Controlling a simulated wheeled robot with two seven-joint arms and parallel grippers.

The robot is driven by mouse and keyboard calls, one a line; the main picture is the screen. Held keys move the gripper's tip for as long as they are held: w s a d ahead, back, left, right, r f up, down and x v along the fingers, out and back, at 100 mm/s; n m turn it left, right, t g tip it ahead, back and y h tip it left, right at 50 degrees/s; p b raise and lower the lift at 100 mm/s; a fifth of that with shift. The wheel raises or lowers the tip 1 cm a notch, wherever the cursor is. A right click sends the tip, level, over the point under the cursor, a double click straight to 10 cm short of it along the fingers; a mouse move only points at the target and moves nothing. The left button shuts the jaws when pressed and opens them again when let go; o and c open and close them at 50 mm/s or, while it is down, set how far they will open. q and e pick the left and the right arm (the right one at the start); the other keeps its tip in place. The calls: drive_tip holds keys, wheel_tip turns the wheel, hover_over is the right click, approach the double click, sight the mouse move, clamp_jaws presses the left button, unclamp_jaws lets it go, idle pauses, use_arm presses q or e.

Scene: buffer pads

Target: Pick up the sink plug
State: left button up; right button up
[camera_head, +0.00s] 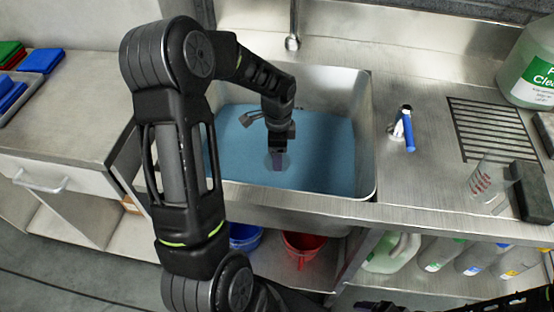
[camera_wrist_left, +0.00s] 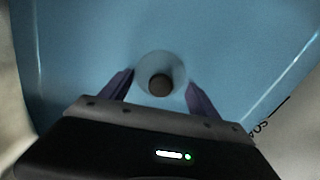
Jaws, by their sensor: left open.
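The sink plug (camera_wrist_left: 161,66) looks like a pale, round, tube-like piece with a brownish centre, in the blue-filled sink. In the wrist view it lies between and just beyond my left fingertips, with a gap on each side. My left gripper (camera_wrist_left: 160,90) is open, with its two purple fingers spread and nothing held. In the head view my left gripper (camera_head: 277,164) points down into the sink and largely hides the plug. Part of my right gripper (camera_head: 376,307), a purple piece, shows at the bottom edge; its jaws cannot be made out.
The steel sink (camera_head: 368,130) has raised walls around my left gripper. A faucet (camera_head: 292,42) stands behind it. A blue-handled item (camera_head: 408,130), a clear beaker (camera_head: 487,178) and a large bottle (camera_head: 530,65) are on the right counter. Buckets (camera_head: 303,246) sit below.

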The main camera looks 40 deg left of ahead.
use_arm(q)
drive_tip(key=shift+c, duration=0.3)
drive_tip(key=shift+s, duration=0.1)
clamp_jaws()
idle(0.4)
